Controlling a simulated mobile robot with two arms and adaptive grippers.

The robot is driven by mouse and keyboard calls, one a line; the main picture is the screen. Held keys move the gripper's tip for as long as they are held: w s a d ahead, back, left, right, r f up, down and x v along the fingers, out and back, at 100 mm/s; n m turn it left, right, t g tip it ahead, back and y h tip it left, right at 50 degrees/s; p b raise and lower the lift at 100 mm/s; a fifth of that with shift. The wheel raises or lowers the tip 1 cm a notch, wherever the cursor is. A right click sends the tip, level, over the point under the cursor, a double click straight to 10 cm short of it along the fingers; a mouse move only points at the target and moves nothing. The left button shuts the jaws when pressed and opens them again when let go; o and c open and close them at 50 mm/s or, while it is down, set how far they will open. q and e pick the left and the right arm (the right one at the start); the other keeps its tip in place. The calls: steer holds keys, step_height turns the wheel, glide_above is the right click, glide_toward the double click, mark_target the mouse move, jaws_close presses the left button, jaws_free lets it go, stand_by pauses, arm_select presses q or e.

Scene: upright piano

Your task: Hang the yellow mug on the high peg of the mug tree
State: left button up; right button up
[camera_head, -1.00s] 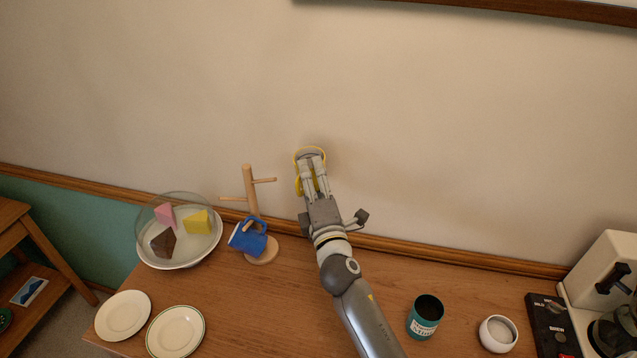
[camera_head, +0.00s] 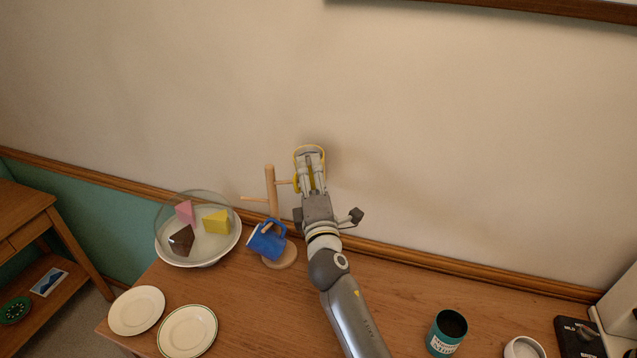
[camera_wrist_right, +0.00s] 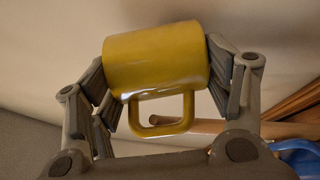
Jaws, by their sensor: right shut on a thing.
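The yellow mug (camera_wrist_right: 155,60) is between the fingers of my right gripper (camera_head: 311,170), which is shut on it. In the wrist view its handle hangs toward the camera. In the head view the fingers hide most of the mug. The wooden mug tree (camera_head: 271,190) stands just left of the gripper. Its higher peg (camera_head: 284,182) points right, toward the mug. In the wrist view the peg (camera_wrist_right: 204,126) ends by the handle; I cannot tell whether it is inside the loop. A blue mug (camera_head: 266,243) is low on the tree. My left gripper is out of view.
Two plates (camera_head: 137,311) lie in front. A teal tin (camera_head: 446,334) and a white bowl (camera_head: 524,348) stand at the right. The wall is close behind the gripper.

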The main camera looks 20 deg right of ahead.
steer(key=shift+w+a+b, duration=0.4)
steer(key=shift+w+a, duration=0.15)
steer(key=shift+a, duration=0.1)
steer(key=shift+w+a+f+b, duration=0.2)
steer(key=shift+f+b, duration=0.2)
steer(key=shift+b, duration=0.15)
steer(key=shift+w+a+f+b, duration=0.2)
steer(key=shift+f+b, duration=0.2)
steer(key=shift+b, duration=0.15)
steer(key=o, duration=1.4)
steer(key=shift+f, duration=0.1)
steer(key=v, duration=0.7)
steer(key=shift+s, duration=0.3)
